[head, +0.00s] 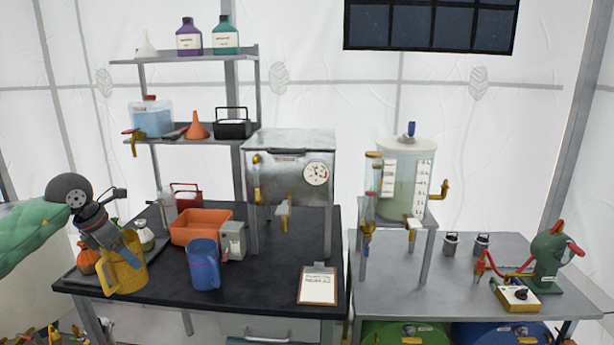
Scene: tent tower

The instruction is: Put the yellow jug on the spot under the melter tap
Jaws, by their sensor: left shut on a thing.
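The yellow jug (122,274) is at the left front of the dark table, slightly tilted. My left gripper (128,242) is shut on it near its rim and handle side; the fingertips are partly hidden. I cannot tell whether the jug touches the table. The melter (290,165) is a steel box on legs with a round gauge, at the back right of the dark table. Its tap (283,212) points down at the front. The tabletop below the tap (285,252) looks bare, with no clear mark. My right gripper is out of view.
A blue jug (203,265), an orange bin (200,228) and a small grey box (232,241) stand between the yellow jug and the melter. A clipboard (318,285) lies at the right front.

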